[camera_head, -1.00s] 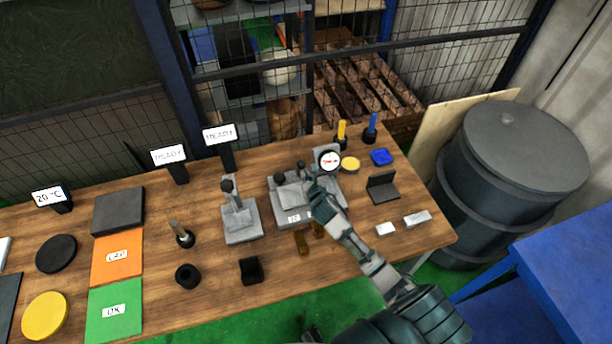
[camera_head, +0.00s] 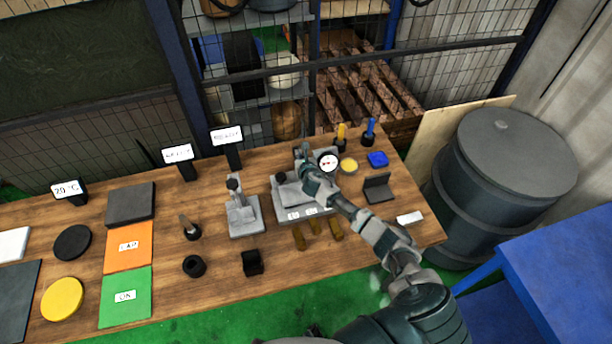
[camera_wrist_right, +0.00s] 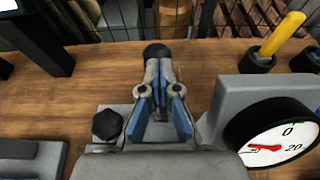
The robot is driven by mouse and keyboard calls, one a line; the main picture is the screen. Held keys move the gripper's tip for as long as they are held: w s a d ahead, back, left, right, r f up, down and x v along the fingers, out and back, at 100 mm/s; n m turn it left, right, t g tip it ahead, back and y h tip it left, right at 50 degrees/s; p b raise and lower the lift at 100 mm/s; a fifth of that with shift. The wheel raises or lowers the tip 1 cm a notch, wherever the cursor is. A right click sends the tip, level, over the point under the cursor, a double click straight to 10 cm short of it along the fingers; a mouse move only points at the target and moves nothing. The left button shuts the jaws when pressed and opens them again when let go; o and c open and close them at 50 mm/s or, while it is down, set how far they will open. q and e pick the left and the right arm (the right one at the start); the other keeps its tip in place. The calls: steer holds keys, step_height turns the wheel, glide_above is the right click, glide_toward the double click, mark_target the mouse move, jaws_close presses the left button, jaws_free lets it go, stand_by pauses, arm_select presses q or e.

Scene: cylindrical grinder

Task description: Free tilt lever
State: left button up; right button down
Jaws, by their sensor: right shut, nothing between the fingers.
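The grey grinder fixture (camera_head: 290,212) stands on the wooden bench, with white labels on its front edge and a round dial gauge (camera_head: 328,162) at its right. The gauge shows large in the right wrist view (camera_wrist_right: 275,138), its needle red. A black knob (camera_head: 281,177) sits at the fixture's left side. In the right wrist view a rounded black knob (camera_wrist_right: 155,50) shows just beyond my fingertips; I cannot tell whether they touch it. My right gripper (camera_head: 304,152) is over the fixture's back, its fingers (camera_wrist_right: 158,68) shut and empty. My left gripper is not in view.
A grey stand (camera_head: 242,215) is left of the fixture. Several brass pieces (camera_head: 316,227) lie in front. Yellow and blue handled tools (camera_head: 369,132) stand behind right, beside a blue block (camera_head: 377,159). A barrel (camera_head: 503,185) stands beyond the bench's right end.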

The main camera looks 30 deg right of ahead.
steer(key=shift+w+a, duration=0.15)
steer(key=shift+w, duration=0.3)
steer(key=shift+w+a+r, duration=0.1)
steer(key=shift+w+r, duration=0.05)
steer(key=shift+w+a+r, duration=0.1)
steer(key=shift+w+a, duration=0.05)
steer(key=shift+w, duration=0.1)
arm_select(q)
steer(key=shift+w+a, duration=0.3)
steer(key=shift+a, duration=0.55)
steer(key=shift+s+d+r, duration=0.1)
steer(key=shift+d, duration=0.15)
arm_select(e)
steer(key=shift+d, duration=0.3)
steer(key=shift+r, duration=0.1)
